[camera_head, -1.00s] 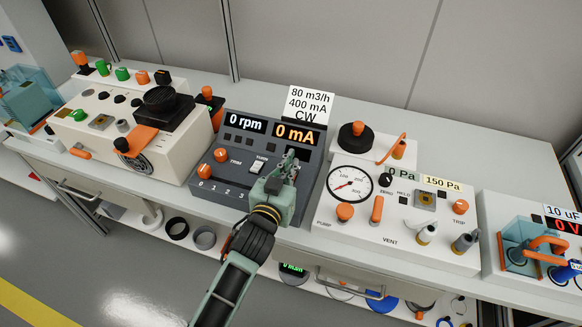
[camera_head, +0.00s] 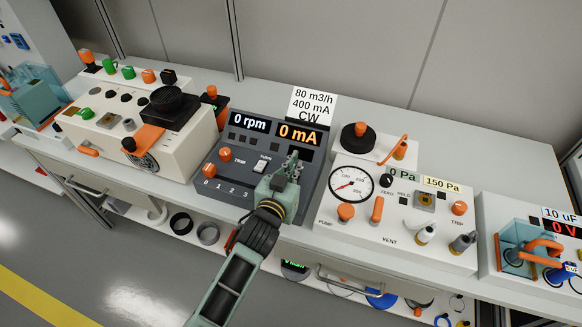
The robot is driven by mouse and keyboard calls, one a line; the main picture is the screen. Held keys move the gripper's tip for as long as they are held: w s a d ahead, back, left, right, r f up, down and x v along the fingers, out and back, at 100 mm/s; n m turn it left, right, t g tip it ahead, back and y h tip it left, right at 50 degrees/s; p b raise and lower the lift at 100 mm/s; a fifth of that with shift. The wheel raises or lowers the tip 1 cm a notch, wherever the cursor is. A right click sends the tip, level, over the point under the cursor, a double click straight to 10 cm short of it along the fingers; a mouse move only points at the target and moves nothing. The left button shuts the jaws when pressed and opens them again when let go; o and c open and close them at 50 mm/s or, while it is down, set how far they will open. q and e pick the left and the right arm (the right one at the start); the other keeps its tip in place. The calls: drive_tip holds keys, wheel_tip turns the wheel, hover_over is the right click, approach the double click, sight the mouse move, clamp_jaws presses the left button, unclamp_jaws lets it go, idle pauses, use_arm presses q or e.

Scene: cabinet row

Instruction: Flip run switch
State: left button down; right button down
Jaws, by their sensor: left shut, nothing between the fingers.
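A dark grey control box (camera_head: 215,165) stands on the bench in the middle of the head view. Its displays (camera_head: 275,128) read 0 rpm and 0 mA. A white rocker switch labelled TURN (camera_head: 261,166) and two orange knobs (camera_head: 225,154) sit on its sloped face. My left gripper (camera_head: 293,160) is shut and empty over the right part of this face, and hides what lies beneath it. I cannot tell whether its fingertips touch the panel. No switch labelled "run" is readable. My right gripper is not in view.
A white card (camera_head: 313,104) reading 80 m3/h, 400 mA, CW stands behind the box. A cream gauge panel (camera_head: 400,205) is close on the right, a cream machine (camera_head: 110,140) on the left. Rings lie on the shelf below.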

use_arm(q)
drive_tip(key=r+p, duration=0.4)
drive_tip(key=shift+w+r, duration=0.3)
drive_tip(key=shift+r, duration=0.1)
drive_tip(key=shift+s+a+f+b, duration=0.1)
drive_tip(key=shift+s+f+b, duration=0.05)
drive_tip(key=shift+s, duration=0.3)
drive_tip(key=shift+s+f+b, duration=0.1)
drive_tip(key=shift+s+b, duration=0.05)
drive_tip(key=shift+s, duration=0.25)
drive_tip(key=r+v, duration=0.1)
drive_tip(key=v, duration=0.7)
drive_tip(key=shift+r+b, duration=0.3)
drive_tip(key=shift+b, duration=0.05)
